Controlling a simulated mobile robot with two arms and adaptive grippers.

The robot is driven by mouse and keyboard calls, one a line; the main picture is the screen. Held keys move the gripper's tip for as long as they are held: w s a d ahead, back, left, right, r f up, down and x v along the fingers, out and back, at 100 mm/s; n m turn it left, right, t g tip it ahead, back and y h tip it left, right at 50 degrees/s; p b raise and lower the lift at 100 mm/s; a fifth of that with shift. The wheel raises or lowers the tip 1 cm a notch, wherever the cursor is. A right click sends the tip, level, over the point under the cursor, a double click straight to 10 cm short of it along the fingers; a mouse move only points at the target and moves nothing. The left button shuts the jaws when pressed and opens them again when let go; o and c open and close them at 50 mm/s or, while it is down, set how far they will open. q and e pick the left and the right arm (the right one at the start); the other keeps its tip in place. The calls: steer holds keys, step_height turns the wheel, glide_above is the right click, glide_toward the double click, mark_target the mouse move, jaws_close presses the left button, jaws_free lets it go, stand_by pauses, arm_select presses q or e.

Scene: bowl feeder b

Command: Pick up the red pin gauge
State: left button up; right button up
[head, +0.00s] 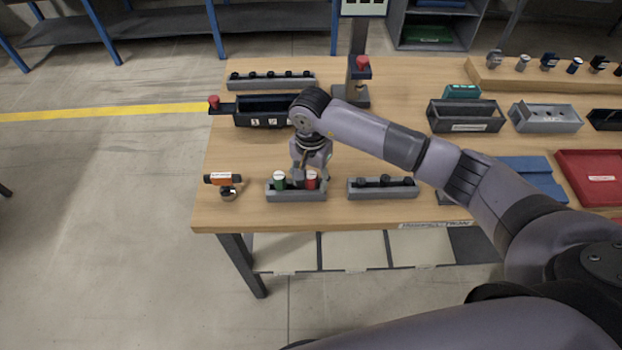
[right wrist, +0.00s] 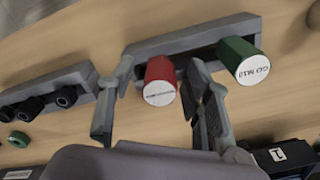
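The red pin gauge (head: 311,181) stands in a grey holder (head: 290,196) near the table's front left edge. In the right wrist view the red gauge (right wrist: 160,82) has a white labelled end. A green pin gauge (head: 279,181) stands to its left in the same holder. It also shows in the right wrist view (right wrist: 242,60), marked GO. My right gripper (head: 312,176) is at the red gauge. Its fingers are open, one on each side, with a clear gap at the left finger; the right finger is very close, contact unclear. My left gripper is out of view.
A grey holder with black pieces (head: 383,191) stands just right of the gauge holder. An orange and black device (head: 224,182) stands to the left. A black bin (head: 266,110) and a post (head: 358,70) stand behind. Bare tabletop lies in front of the bin.

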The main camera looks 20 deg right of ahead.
jaws_close()
stand_by(0.3)
steer(key=shift+r, duration=0.1)
